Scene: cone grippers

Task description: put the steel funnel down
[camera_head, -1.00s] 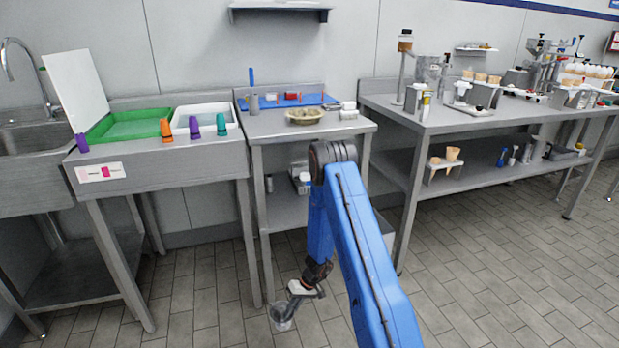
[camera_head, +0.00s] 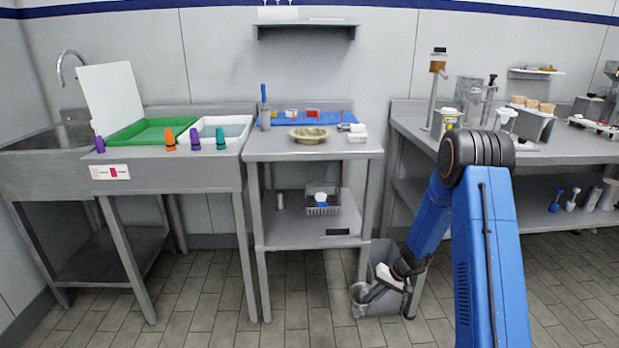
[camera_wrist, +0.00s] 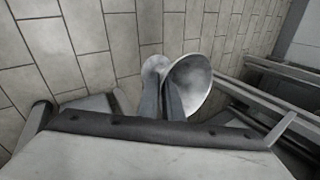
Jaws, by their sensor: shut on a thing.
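The steel funnel (camera_wrist: 192,82) is in my gripper (camera_wrist: 165,104), its wide round mouth facing up toward the wrist camera. A smaller rounded grey shape shows beside it; I cannot tell if it is part of the funnel. In the head view my gripper (camera_head: 376,291) hangs low at the right, below the tabletops, and is shut on the funnel (camera_head: 359,292). The funnel is small and grey there, partly blending with a grey bin behind it. The exact finger contact is hidden.
The grey bin (camera_head: 384,252) stands on the floor between the tables. The middle steel table (camera_head: 330,150) carries a bowl (camera_head: 309,134) and a blue tray; its lower shelf (camera_head: 285,231) holds a basket (camera_head: 322,203). The right table (camera_head: 405,125) is crowded at the back. Floor in front is open.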

